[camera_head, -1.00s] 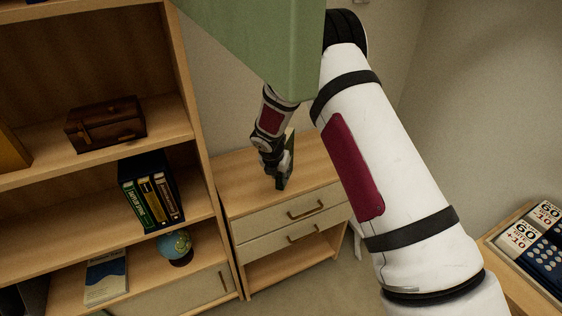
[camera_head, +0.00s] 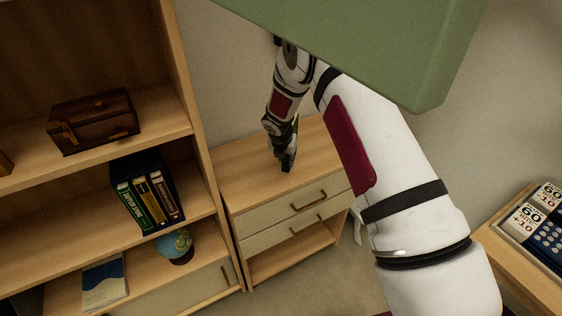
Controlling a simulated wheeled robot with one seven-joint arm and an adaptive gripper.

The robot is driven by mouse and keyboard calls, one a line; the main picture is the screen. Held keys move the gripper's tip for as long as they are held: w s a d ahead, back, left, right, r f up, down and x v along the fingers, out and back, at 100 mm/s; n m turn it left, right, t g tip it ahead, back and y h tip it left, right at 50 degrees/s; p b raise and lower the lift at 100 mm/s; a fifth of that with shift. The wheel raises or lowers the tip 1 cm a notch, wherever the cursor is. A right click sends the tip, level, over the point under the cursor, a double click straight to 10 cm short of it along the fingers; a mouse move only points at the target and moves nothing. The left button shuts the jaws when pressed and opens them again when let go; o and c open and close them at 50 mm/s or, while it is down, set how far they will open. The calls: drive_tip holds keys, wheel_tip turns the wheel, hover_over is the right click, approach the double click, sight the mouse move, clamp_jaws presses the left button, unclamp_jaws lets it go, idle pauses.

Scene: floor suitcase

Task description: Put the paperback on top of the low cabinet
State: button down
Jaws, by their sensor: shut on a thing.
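The low cabinet (camera_head: 245,186) stands against the wall right of the bookcase, with a bare wooden top, two drawers and an open space below. My gripper (camera_head: 287,163) points down at its top, near the middle, and is shut on a thin thing, which I take to be the paperback (camera_head: 297,122). Only a narrow pale edge of it shows behind the fingers; the rest is hidden. I cannot tell whether it touches the cabinet top.
The tall bookcase (camera_head: 191,125) on the left holds a brown case (camera_head: 93,122), several upright books (camera_head: 146,192), a globe (camera_head: 176,245) and a flat blue-white book (camera_head: 104,283). A large green block (camera_head: 380,50) hangs close at the top. Calendar-like boxes (camera_head: 540,225) lie at right.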

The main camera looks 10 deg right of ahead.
drive_tip(key=shift+w+f, duration=0.1)
drive_tip(key=shift+f, duration=0.25)
drive_tip(key=c, duration=1.3)
unclamp_jaws()
drive_tip(key=shift+f, duration=0.15)
